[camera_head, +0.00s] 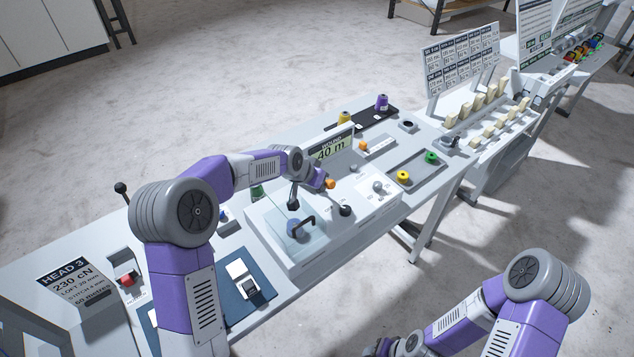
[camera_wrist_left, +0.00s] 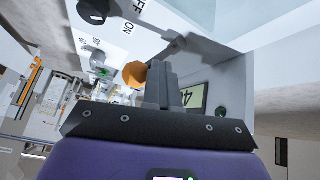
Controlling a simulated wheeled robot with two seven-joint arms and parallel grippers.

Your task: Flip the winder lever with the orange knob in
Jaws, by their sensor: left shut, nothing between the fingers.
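The winder lever's orange knob (camera_head: 330,184) is on the winder unit (camera_head: 369,212) on the bench, in front of the "40 m" display (camera_head: 331,150). My left gripper (camera_head: 323,181) is right beside the knob, partly hidden by my own wrist. In the left wrist view the closed fingers (camera_wrist_left: 163,68) are empty, and the orange knob (camera_wrist_left: 134,74) is just left of them. I cannot tell whether they touch. A dark bar (camera_wrist_left: 188,46) lies beyond the fingertips, near "OFF" and "ON" labels. My right gripper (camera_head: 386,347) is at the bottom edge, partly cut off.
A clear cover (camera_head: 285,225) with a black handle is left of the lever. A tray (camera_head: 418,170) holds yellow and green bobbins. Yellow and purple spools (camera_head: 382,102) stand at the back. Open floor lies in front of the bench.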

